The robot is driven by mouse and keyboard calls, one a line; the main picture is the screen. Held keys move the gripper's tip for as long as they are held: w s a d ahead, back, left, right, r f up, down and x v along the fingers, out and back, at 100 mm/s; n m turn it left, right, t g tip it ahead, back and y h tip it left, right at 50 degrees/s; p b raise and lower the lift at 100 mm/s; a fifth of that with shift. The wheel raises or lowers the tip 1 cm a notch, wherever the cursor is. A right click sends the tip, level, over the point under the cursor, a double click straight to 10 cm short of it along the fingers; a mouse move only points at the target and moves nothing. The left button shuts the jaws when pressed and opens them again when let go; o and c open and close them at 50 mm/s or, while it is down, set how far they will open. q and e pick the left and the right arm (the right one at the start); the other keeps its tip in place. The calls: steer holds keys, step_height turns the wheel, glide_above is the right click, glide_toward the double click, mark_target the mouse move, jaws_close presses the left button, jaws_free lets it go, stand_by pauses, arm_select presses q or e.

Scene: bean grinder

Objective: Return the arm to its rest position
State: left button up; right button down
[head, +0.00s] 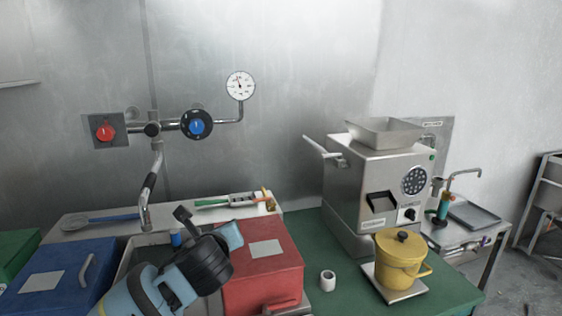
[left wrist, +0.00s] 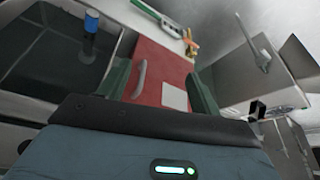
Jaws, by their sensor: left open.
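My left arm (head: 150,290) comes in from the lower left in the head view, light blue with a black joint, raised in front of the sink. In the left wrist view my left gripper (left wrist: 160,85) is open, its two dark green fingers spread apart with nothing held between them. The red box (left wrist: 165,62) shows beyond and between the fingers. The red box (head: 265,262) also stands right of my arm in the head view. My right gripper is not in view.
A steel grinder (head: 375,185) stands on the green table (head: 330,255), with a yellow pot (head: 402,262) and a small white cup (head: 327,280) nearby. A blue box (head: 62,275) is at left. A faucet (head: 150,185) rises behind the sink.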

arm_select(q)
steer(key=s+f+n+g+h, duration=0.3)
steer(key=s+f+n+g, duration=0.3)
steer(key=s+f+n, duration=1.05)
steer(key=s+a+f+n+g, duration=0.2)
steer(key=s+a+f+n, duration=0.15)
steer(key=s, duration=0.65)
steer(key=s+a+f+n+g, duration=0.25)
steer(key=s+f+n, duration=0.2)
steer(key=s, duration=0.45)
steer(key=s+a+f+n+g, duration=0.1)
steer(key=s+a+f+n, duration=0.3)
steer(key=s, duration=0.6)
steer(key=w+d+f+t, duration=0.3)
steer(key=w+f+t, duration=0.3)
steer(key=f, duration=0.4)
steer(key=shift+w+d+f+t+h, duration=0.3)
steer(key=shift+f+t+h, duration=0.1)
steer(key=shift+t, duration=0.25)
steer(key=shift+m, duration=0.25)
